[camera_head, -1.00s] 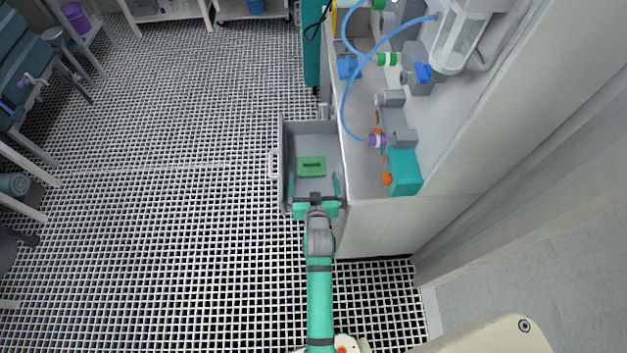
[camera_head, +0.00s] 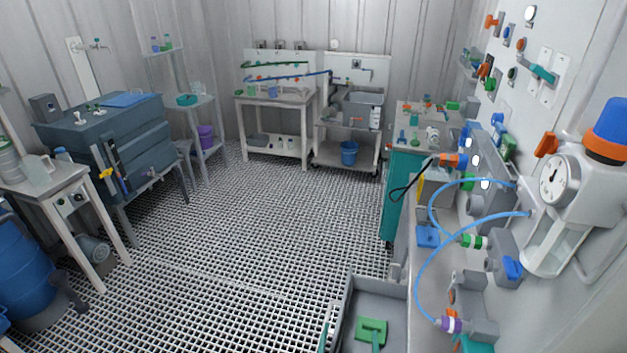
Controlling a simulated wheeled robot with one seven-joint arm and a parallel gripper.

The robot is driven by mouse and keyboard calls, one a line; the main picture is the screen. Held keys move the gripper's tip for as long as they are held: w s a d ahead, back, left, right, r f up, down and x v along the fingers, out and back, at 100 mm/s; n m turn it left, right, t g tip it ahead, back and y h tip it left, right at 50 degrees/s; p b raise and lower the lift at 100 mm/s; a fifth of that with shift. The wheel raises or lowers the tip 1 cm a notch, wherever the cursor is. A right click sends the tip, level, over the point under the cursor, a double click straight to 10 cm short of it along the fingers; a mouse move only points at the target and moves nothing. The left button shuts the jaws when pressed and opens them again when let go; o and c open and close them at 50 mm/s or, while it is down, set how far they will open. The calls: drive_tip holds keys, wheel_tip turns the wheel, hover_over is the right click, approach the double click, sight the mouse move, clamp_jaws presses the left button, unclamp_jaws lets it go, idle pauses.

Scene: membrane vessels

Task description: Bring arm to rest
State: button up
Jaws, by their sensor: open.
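My gripper (camera_head: 349,346) is only partly in view at the bottom edge of the head view. Its two teal fingertips are apart, one by the left side of the open grey drawer (camera_head: 376,302) and one over the drawer's inside. Nothing shows between them. A green block (camera_head: 371,327) with a dark slot lies on the drawer's floor, its lower part overlapped by the right fingertip. I cannot tell how far above the drawer the fingertips are. The rest of my arm is out of the picture.
The drawer juts from the bench on the right, which carries valves, blue hoses (camera_head: 418,280) and a gauge vessel (camera_head: 560,195). A teal cabinet (camera_head: 391,195) stands beyond. The grid floor (camera_head: 220,240) to the left is open. A blue barrel (camera_head: 22,265) stands far left.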

drive_tip(key=s+a+n+y, duration=0.1)
drive_tip(key=s+a, duration=0.3)
drive_tip(key=s, duration=0.6)
drive_tip(key=s+a+y, duration=0.1)
drive_tip(key=s+a, duration=0.2)
drive_tip(key=s, duration=0.7)
drive_tip(key=s+a+r, duration=0.1)
drive_tip(key=s+r, duration=0.3)
drive_tip(key=s, duration=0.4)
drive_tip(key=s+a+r+n+y, duration=0.1)
drive_tip(key=s+a+r, duration=0.1)
drive_tip(key=s+r, duration=0.2)
drive_tip(key=f+v, duration=0.1)
drive_tip(key=v, duration=0.2)
drive_tip(key=shift+s+r, duration=0.2)
drive_tip(key=shift+s, duration=0.2)
